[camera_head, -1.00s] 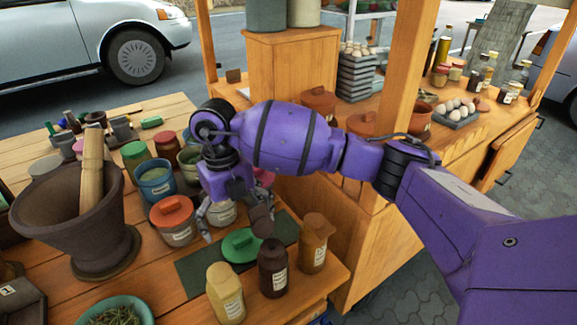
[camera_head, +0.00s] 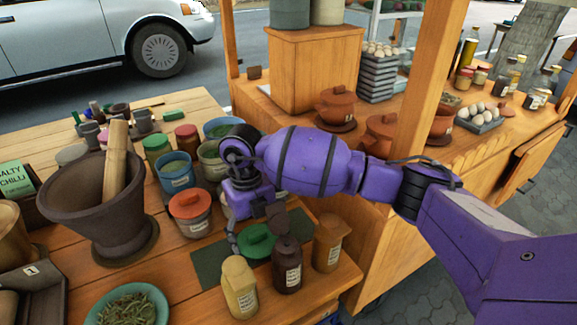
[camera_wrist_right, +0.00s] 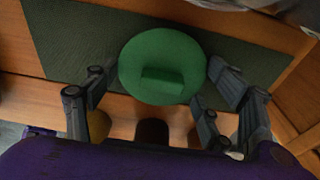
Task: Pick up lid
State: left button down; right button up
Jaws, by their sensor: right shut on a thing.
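A round green lid (camera_head: 257,242) with a raised block handle lies on a dark green mat (camera_head: 207,268) on the wooden table, behind three small bottles. My right gripper (camera_head: 256,234) is down at the lid from above, with a finger on each side of it. Part of the lid is hidden by a finger in the head view. My left gripper is not in view.
Yellow (camera_head: 239,287), dark brown (camera_head: 287,264) and orange-brown (camera_head: 328,243) bottles stand close in front of the lid. A red-lidded jar (camera_head: 190,212) stands behind left. A large mortar with pestle (camera_head: 105,210) and a bowl of herbs (camera_head: 128,306) are at left.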

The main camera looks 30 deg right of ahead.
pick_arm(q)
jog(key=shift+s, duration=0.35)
pick_arm(e)
jog(key=shift+r, duration=0.1)
